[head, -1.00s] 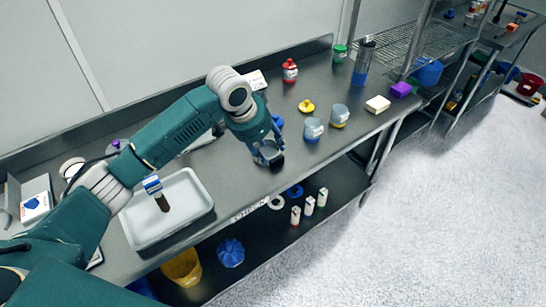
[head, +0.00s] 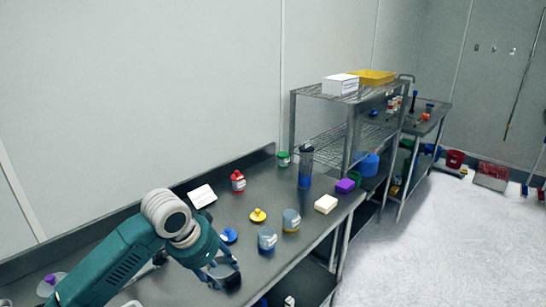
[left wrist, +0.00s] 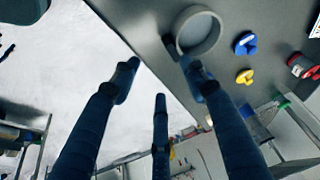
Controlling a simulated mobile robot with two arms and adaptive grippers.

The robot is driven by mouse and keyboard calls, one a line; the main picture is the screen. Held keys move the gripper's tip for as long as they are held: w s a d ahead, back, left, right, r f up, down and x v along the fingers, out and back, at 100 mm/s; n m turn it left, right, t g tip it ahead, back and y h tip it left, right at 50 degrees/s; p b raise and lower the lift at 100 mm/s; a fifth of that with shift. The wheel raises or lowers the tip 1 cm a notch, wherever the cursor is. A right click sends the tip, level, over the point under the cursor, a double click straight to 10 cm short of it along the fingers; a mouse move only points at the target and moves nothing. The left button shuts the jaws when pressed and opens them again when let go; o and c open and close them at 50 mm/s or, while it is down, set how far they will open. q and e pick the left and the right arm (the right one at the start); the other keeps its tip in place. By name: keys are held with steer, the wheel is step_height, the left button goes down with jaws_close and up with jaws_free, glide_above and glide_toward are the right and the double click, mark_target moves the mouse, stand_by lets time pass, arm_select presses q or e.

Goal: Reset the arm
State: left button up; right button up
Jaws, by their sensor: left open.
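My left gripper (head: 225,277) is at the lower middle of the head view, at the near side of the bench, left of a clear cup with a blue bottom (head: 267,240). In the left wrist view the fingers of the left gripper (left wrist: 160,82) are spread apart with nothing between them. A round grey cup rim (left wrist: 216,31) shows there just beyond the right-hand finger; I cannot tell whether they touch. My left arm reaches in from the lower left of the head view. My right gripper is not in view.
The steel bench (head: 255,205) also holds a cup with a yellow bottom (head: 291,220), a yellow lid (head: 258,215), a blue lid (head: 228,235), a red bottle (head: 238,181) and a cream block (head: 326,204). A wire shelf (head: 325,147) stands beyond.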

arm_select(q)
steer(key=s+d+f+h, duration=0.1)
steer(key=s+d+f, duration=0.5)
steer(key=s+f, duration=0.65)
steer(key=s+a+f+n+y, duration=0.1)
steer(key=s+a+f+n, duration=0.2)
steer(key=s, duration=0.6)
steer(key=s+a+f+n+y, duration=0.1)
steer(key=s+a+n+y, duration=0.15)
steer(key=s+a, duration=0.55)
steer(key=s+d+f+g+b, duration=0.1)
steer(key=s+f, duration=0.1)
steer(key=f, duration=1.1)
steer(key=s+d+f+g, duration=0.1)
steer(key=s+f, duration=0.1)
steer(key=f, duration=1)
steer(key=s+a+f+g, duration=0.1)
steer(key=s+a+f, duration=0.2)
steer(key=s+f, duration=1.4)
step_height(320, 180, down, 2)
steer(key=shift+s+f+b, duration=0.1)
steer(key=shift+s+b, duration=0.05)
steer(key=shift+b, duration=0.3)
